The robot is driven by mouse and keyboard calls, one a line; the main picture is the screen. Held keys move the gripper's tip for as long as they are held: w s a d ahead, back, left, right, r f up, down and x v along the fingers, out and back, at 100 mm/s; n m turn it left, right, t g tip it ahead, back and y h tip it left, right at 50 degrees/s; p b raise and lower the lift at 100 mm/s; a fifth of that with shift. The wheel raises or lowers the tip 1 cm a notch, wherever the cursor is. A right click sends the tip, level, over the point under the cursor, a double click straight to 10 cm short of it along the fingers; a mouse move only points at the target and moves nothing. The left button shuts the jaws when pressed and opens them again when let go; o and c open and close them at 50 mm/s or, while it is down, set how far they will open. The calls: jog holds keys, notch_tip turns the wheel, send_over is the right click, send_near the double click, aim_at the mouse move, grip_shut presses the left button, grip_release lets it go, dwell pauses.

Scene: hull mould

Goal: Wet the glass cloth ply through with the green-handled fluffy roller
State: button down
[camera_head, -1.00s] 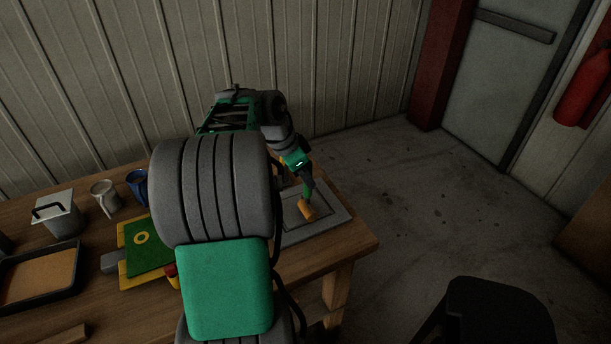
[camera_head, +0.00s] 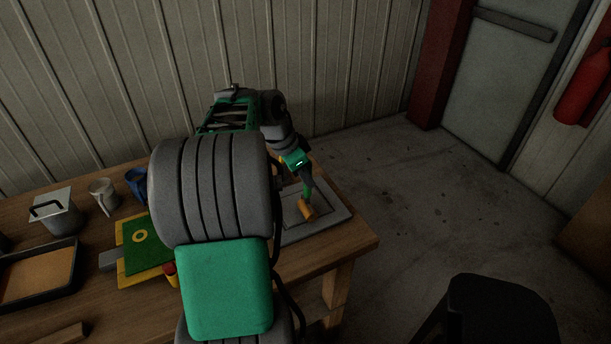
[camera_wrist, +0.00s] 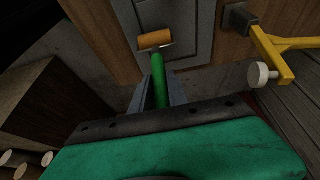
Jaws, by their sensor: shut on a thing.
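The green-handled roller (camera_wrist: 158,76) is in my gripper (camera_wrist: 159,92). The gripper is shut on its green handle. The roller's orange-tan head (camera_head: 306,209) is at the grey rectangular mould (camera_head: 325,225) at the right end of the wooden table. In the wrist view the roller head (camera_wrist: 155,39) lies over the grey mould surface (camera_wrist: 200,35); I cannot tell whether it touches. A darker rectangle outlines the middle of the mould. The glass cloth ply is not clearly distinguishable there. My arm hides the mould's left part in the head view.
On the table stand a grey lidded pot (camera_head: 62,222), a light mug (camera_head: 103,195), a blue mug (camera_head: 137,184), a dark tray with tan contents (camera_head: 77,262) and a green board with yellow edges (camera_head: 141,254). A yellow bracket (camera_wrist: 284,52) shows in the wrist view. A black seat (camera_head: 495,312) stands at lower right.

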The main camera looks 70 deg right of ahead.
jog(key=shift+w+r+p, duration=0.1)
jog(key=shift+r+p, duration=0.35)
jog(key=shift+r, duration=0.3)
jog(key=w+p, duration=0.1)
jog(key=w, duration=0.4)
jog(key=shift+f+b, duration=0.8)
jog(key=shift+f, duration=0.05)
jog(key=s+d, duration=0.1)
jog(key=s+d+r+p, duration=0.1)
jog(key=s+d, duration=0.3)
jog(key=shift+r+p, duration=0.3)
jog(key=shift+p, duration=0.05)
dwell(0.3)
jog(key=shift+f+b, duration=0.75)
jog(key=shift+f, duration=0.05)
dwell(0.4)
